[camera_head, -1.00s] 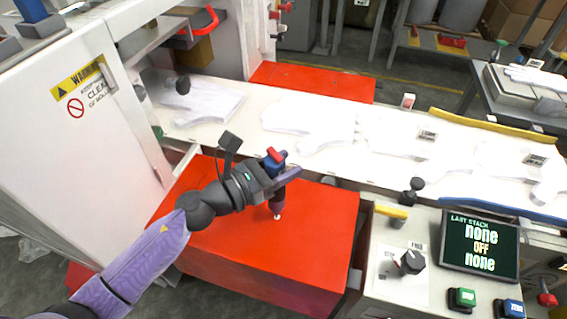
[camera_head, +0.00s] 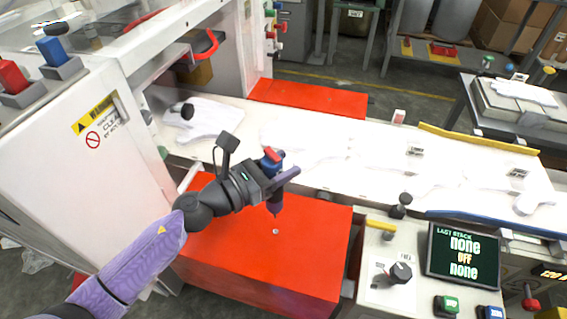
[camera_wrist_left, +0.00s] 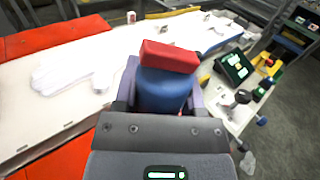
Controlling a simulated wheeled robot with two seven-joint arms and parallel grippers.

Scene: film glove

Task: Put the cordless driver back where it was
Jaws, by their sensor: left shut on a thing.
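The cordless driver (camera_head: 271,157) has a blue body and a red end. My left gripper (camera_head: 280,179) is shut around it and holds it upright, red end up, over the red box top. In the left wrist view the driver's blue body (camera_wrist_left: 163,90) sits between the fingers, with the red block above. Its lower tip shows above a small pale bolt-like spot (camera_head: 276,231), with a visible gap in the picture. At the upper left a red handle (camera_head: 12,76) and a blue handle (camera_head: 53,48) stand in grey holders on the white machine. My right gripper is out of view.
A white conveyor (camera_head: 330,150) with pale glove shapes runs behind the red box (camera_head: 240,245). A control panel with a screen (camera_head: 463,255), knob and buttons is at the right. The white warning-labelled cabinet (camera_head: 85,165) stands close to my left arm.

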